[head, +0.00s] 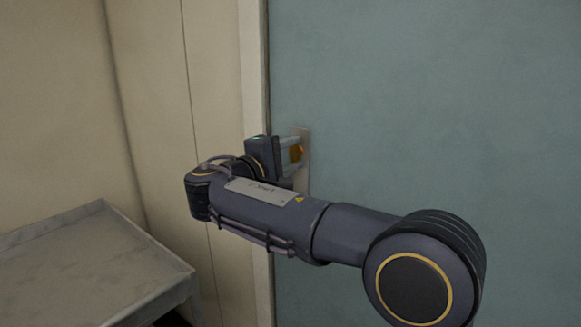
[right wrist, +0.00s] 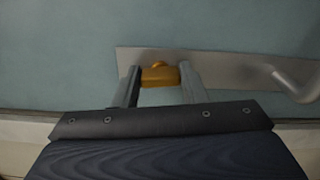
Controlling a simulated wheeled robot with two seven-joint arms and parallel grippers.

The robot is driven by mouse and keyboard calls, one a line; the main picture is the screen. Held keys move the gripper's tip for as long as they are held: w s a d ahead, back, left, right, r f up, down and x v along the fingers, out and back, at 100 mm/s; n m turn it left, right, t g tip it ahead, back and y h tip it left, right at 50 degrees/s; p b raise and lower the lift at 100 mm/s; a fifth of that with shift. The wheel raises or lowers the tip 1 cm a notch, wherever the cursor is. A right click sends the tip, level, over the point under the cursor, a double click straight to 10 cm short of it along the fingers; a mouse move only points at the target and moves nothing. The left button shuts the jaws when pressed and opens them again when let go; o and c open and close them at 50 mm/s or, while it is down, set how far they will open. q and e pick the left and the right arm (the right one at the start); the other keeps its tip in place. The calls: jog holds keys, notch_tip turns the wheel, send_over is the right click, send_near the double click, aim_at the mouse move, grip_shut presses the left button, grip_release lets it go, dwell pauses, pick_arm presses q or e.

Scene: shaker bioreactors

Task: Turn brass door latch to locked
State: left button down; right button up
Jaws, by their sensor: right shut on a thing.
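The brass door latch (right wrist: 160,75) sits on a metal plate (right wrist: 225,68) on the blue-green door (head: 430,110). In the right wrist view it lies between the two fingers of my right gripper (right wrist: 160,84), which is shut on it. My left gripper is not in view.
A metal door handle (right wrist: 292,82) stands out from the same plate, to the right in the right wrist view. A pale door frame (head: 252,90) borders the door on the left. A grey table (head: 85,265) stands at the lower left, its top bare.

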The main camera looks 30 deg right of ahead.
jog(key=shift+f+m+b, duration=0.1)
jog(key=shift+m+b, duration=0.55)
jog(key=shift+m, duration=0.15)
jog(key=o, duration=1)
jog(key=v, duration=0.7)
jog(key=shift+s+a, duration=0.15)
jog(key=shift+a, duration=0.2)
